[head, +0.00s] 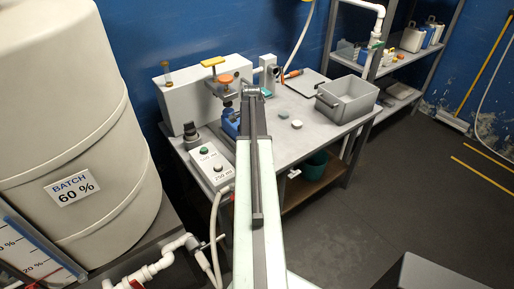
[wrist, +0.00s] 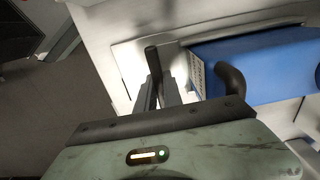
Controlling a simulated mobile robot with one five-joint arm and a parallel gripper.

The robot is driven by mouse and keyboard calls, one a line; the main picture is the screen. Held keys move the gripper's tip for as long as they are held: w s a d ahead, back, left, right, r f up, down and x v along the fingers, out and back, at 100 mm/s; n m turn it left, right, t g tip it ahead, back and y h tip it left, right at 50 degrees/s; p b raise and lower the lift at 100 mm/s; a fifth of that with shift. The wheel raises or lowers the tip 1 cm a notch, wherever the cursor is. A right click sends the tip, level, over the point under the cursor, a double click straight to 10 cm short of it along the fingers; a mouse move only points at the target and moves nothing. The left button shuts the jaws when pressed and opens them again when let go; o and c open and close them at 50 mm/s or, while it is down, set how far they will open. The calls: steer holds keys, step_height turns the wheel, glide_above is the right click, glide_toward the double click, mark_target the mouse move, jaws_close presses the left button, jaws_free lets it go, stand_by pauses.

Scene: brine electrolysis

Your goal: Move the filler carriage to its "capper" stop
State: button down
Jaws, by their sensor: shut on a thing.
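The filler carriage is a blue block that shows in the wrist view (wrist: 265,65), with a pale label on its left end and a dark curved bar beside it. In the head view, a blue part of it (head: 230,124) shows just left of my arm's end, on the bench below the white filler housing (head: 203,92). My gripper (wrist: 163,88) has its fingers close together, shut on a dark upright handle (wrist: 152,58) left of the blue block. My arm hides the grip in the head view. I cannot make out the "capper" stop mark.
A control box with buttons (head: 212,168) stands at the bench's front left. Two small caps lie right of my arm, near a grey bin (head: 346,98). A large batch tank (head: 75,120) stands at the left. The floor right of the bench is clear.

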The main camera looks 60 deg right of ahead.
steer(key=shift+a, duration=0.15)
steer(key=c, duration=1.5)
jaws_free()
step_height(320, 180, up, 8)
steer(key=p, duration=0.8)
steer(key=shift+f, duration=0.1)
